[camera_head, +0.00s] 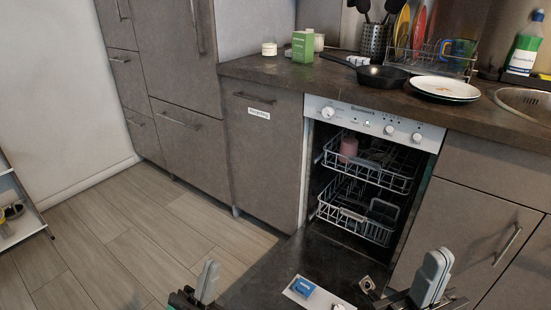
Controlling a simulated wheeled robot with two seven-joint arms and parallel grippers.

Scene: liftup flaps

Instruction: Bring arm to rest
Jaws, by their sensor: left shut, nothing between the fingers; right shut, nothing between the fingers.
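My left gripper (207,284) is at the bottom of the head view, left of the lowered dishwasher door. It is shut and empty. My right gripper (432,280) is at the bottom right, over the right side of the door in the picture. It is also shut and empty. Neither gripper appears to hold anything. The dishwasher (375,122) stands open, with its door (262,282) folded down toward me. Its upper rack (395,178) holds a pink cup (348,148). The lower rack (350,222) sits below, inside the dishwasher.
The countertop (290,75) carries a black pan (382,76), stacked plates (445,88), a green box (303,47) and a dish rack (430,62). A green-white bottle (524,48) stands by the sink (528,100). Floor (120,245) is clear at left; a white shelf (20,222) stands at the edge.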

